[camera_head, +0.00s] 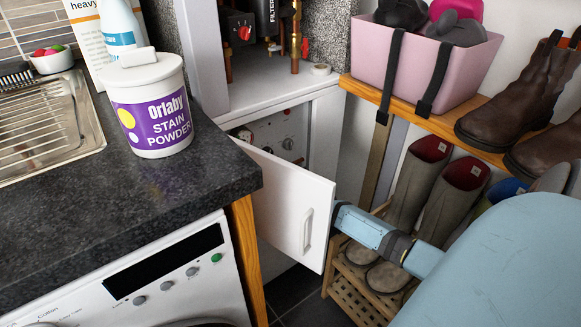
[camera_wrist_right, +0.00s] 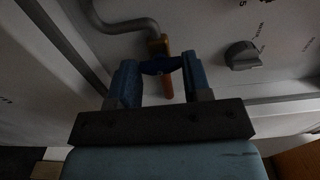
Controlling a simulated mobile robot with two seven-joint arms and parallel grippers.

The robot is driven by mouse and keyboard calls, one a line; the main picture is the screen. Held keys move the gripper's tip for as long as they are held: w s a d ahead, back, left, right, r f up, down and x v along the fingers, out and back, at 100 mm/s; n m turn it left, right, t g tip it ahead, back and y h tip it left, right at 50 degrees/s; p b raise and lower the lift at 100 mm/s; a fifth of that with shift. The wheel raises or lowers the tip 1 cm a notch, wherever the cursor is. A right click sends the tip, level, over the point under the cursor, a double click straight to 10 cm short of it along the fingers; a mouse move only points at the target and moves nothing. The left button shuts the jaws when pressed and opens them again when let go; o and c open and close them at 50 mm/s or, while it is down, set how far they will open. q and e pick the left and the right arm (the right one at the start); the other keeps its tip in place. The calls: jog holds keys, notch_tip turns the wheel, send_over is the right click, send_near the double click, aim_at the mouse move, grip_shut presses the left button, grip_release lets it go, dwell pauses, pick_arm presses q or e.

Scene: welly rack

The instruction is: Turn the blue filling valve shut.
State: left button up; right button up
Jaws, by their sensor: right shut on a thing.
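The blue filling valve (camera_wrist_right: 160,66) shows in the right wrist view as a dark blue handle lying crosswise on a copper-coloured pipe piece (camera_wrist_right: 168,87), with a grey bent hose (camera_wrist_right: 128,25) joining from above. My right gripper (camera_wrist_right: 160,75) is shut on the handle, one blue finger at each end of it. In the head view my right arm reaches in from the right, and its gripper is hidden behind the open white cabinet door (camera_head: 300,205). The valve is hidden there too. My left gripper is in neither view.
A black knob (camera_wrist_right: 241,55) sits on the panel right of the valve. The open door stands close beside my right arm. Grey boots (camera_head: 452,205) on a wooden rack (camera_head: 350,285) stand near the arm. A stain powder tub (camera_head: 150,105) stands on the worktop.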

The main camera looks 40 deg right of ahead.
dwell(0.5)
jog(key=o, duration=0.9)
pick_arm(q)
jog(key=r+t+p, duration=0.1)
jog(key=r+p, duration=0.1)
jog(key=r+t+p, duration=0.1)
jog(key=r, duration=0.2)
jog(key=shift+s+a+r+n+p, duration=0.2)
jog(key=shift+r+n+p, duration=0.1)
jog(key=shift+p, duration=0.1)
pick_arm(e)
jog(key=s, duration=0.4)
jog(key=s+a, duration=0.1)
jog(key=s, duration=0.8)
jog(key=shift+s+a, duration=0.25)
jog(key=shift+s, duration=0.15)
